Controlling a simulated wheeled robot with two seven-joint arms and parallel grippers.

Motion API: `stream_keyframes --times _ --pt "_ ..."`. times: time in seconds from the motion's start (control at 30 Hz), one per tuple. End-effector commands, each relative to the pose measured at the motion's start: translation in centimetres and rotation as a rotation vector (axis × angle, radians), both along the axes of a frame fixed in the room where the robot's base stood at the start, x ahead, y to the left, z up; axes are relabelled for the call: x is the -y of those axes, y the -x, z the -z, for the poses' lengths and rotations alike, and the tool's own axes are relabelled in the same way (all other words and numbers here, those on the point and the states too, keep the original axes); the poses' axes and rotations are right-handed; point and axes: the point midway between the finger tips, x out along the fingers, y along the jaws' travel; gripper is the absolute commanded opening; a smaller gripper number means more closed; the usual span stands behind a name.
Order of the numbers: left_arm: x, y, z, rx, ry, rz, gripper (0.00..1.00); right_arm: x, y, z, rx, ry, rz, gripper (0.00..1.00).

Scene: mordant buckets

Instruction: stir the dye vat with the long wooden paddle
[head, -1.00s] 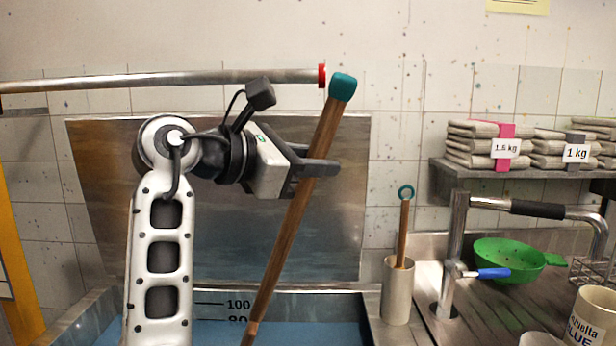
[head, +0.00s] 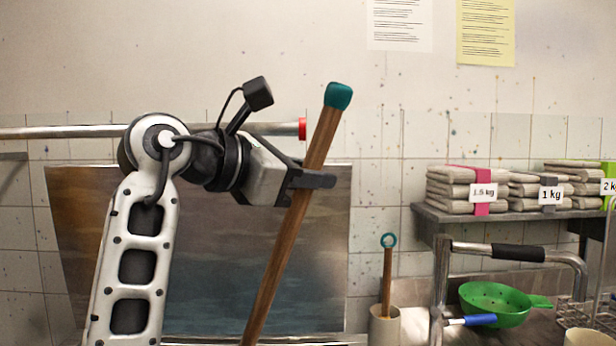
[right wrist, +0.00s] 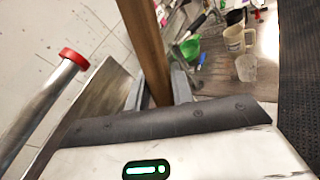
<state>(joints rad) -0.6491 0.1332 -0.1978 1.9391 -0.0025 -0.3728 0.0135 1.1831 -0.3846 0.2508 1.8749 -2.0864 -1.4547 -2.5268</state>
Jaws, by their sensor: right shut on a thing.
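The long wooden paddle (head: 290,240) has a brown shaft and a teal end cap. It leans, with its top to the right, and its lower end runs out of the head view. My right gripper (head: 312,180) is shut on the paddle's shaft below the cap. In the right wrist view the shaft (right wrist: 146,50) stands between the fingers of the gripper (right wrist: 158,92). The dye vat's liquid is outside the head view now; a metal sheet (head: 90,240) stands upright behind the paddle. My left gripper is not in view.
A metal rail with a red end (head: 301,128) runs along the wall at left. A holder (head: 384,328) with a short teal-ringed stick stands right of the paddle. Further right are a bent metal pipe (head: 440,270), a green colander (head: 495,303) and a shelf (head: 425,211) of folded cloth.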

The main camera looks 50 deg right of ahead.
Motion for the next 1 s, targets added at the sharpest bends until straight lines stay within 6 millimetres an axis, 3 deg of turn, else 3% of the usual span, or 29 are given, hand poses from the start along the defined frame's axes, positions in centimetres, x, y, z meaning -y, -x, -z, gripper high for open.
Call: stream_keyframes --times 0.47,1.0 --pt "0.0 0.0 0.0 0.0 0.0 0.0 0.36 0.0 0.0 -0.6 0.004 0.004 0.0 0.0" --pt "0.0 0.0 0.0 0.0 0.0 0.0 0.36 0.0 0.0 -7.0 0.004 0.002 0.0 0.0"
